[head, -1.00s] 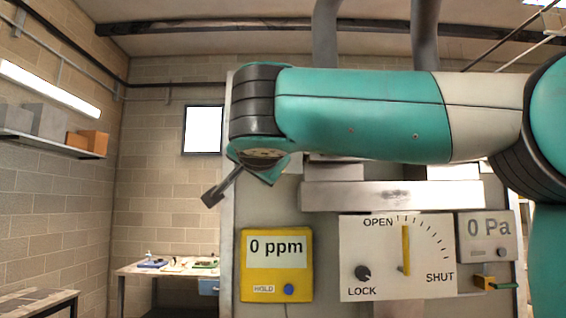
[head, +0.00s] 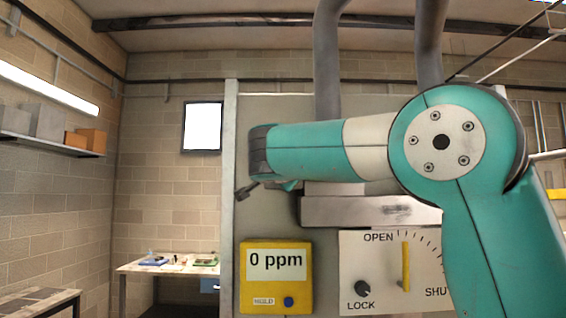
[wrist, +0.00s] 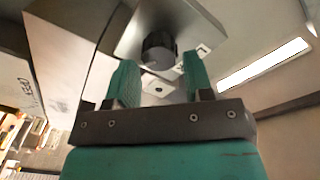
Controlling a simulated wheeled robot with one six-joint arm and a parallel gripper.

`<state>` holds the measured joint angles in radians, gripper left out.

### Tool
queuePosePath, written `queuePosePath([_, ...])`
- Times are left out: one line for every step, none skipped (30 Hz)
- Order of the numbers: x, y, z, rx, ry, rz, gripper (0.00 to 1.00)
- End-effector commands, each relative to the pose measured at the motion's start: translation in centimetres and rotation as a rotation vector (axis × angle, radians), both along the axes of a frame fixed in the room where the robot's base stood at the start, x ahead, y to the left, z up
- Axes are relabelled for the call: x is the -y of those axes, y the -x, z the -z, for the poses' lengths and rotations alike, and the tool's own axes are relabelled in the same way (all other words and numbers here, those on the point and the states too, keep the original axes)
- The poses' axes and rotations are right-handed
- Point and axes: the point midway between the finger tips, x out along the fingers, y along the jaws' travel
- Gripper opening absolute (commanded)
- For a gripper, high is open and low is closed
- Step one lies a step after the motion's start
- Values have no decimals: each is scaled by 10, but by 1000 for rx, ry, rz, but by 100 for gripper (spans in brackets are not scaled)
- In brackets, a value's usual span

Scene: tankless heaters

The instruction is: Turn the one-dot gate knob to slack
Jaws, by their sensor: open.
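In the wrist view a dark round knob (wrist: 158,48) sticks out of a grey metal box (wrist: 140,30). A white tag with one black dot (wrist: 158,87) sits below it in the picture. Another tag with a dark angled mark (wrist: 203,50) is to its right. My gripper (wrist: 158,68) is open, its teal fingers apart and empty, with the knob showing between and beyond the tips. I cannot tell the exact distance. In the head view my gripper (head: 243,191) is small and partly hidden behind my arm. The knob does not show there.
A white panel marked OPEN, SHUT and LOCK (head: 370,255) has an upright yellow lever (head: 406,265) and a black knob (head: 362,287). A yellow meter (head: 276,277) reads 0 ppm. A workbench (head: 170,268) stands at the back left.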

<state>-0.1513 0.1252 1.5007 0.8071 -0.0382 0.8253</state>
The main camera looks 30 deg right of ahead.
Motion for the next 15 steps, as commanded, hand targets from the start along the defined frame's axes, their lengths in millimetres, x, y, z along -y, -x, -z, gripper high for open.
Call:
queuePosePath([6,-6,-4,-3,0,4,47])
queuePosePath([8,-10,-4,-2,1,3,47])
queuePosePath([11,-13,-3,-3,2,3,47])
queuePosePath([12,-16,-3,-2,1,3,47])
queuePosePath([14,-17,-2,-2,1,2,47])
queuePosePath([15,-20,-2,-1,1,1,47])
queuePosePath([16,-21,-2,0,1,1,47])
queuePosePath([17,-22,-1,0,1,1,47])
queuePosePath([18,-23,-1,1,0,1,47])
queuePosePath([18,-23,0,0,0,0,47])
queuePosePath([18,-23,0,0,0,0,47])
queuePosePath([18,-23,0,0,0,0,47])
queuePosePath([18,-23,0,0,0,0,47])
queuePosePath([18,-23,0,0,0,0,47])
queuePosePath([18,-23,0,0,0,0,47])
